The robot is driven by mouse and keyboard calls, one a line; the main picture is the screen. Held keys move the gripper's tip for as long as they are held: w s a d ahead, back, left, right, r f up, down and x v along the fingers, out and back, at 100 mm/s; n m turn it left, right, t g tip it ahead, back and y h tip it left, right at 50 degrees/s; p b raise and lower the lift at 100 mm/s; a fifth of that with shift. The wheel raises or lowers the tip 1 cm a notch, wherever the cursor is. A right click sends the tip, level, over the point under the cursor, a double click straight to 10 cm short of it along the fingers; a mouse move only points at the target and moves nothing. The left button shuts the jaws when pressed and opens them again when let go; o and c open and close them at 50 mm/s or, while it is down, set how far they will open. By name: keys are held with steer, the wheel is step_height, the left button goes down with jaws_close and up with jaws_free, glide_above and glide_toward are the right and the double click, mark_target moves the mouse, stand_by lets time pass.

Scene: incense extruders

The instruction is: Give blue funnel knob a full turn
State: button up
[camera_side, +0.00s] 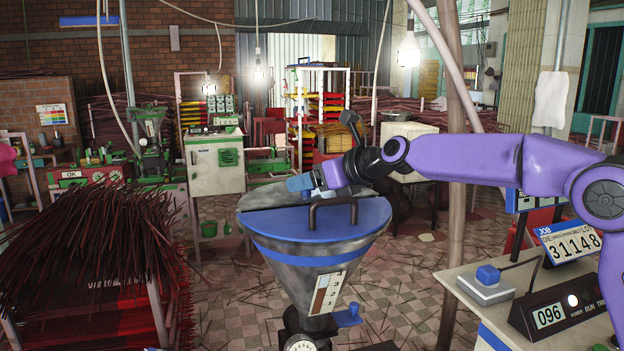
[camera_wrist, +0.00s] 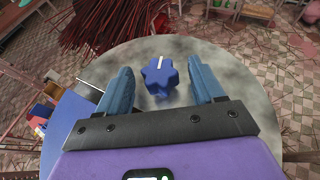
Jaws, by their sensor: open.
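The blue funnel knob (camera_wrist: 160,78) is a lobed, star-shaped knob with a white line on its top, pointing toward the upper edge of the wrist view. It stands on the grey, worn lid (camera_wrist: 150,52) of the funnel. My gripper (camera_wrist: 160,84) is open, with one blue-grey finger on each side of the knob and a gap visible on both sides. In the side view my gripper (camera_side: 304,183) is low over the back of the funnel (camera_side: 312,258). There I cannot tell the knob apart from my blue-grey fingers.
A dark arched handle (camera_side: 333,212) rises from the funnel's blue front lid half (camera_side: 285,228). A smaller blue valve (camera_side: 347,316) sits low on the funnel. A bench (camera_side: 455,272) with a blue button box (camera_side: 486,284) and a counter display (camera_side: 560,308) stands right. Red incense sticks (camera_side: 90,235) are piled left.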

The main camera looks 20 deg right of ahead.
steer(key=c, duration=1.1)
steer(key=shift+o, duration=0.2)
steer(key=shift+a+m+t+h, duration=0.3)
steer(key=shift+m+h, duration=0.2)
steer(key=shift+h, duration=0.1)
steer(key=shift+d, duration=0.2)
steer(key=o, duration=1.1)
steer(key=shift+c, duration=0.2)
steer(key=shift+s, duration=0.1)
steer(key=v, duration=1.7)
steer(key=shift+s, duration=0.25)
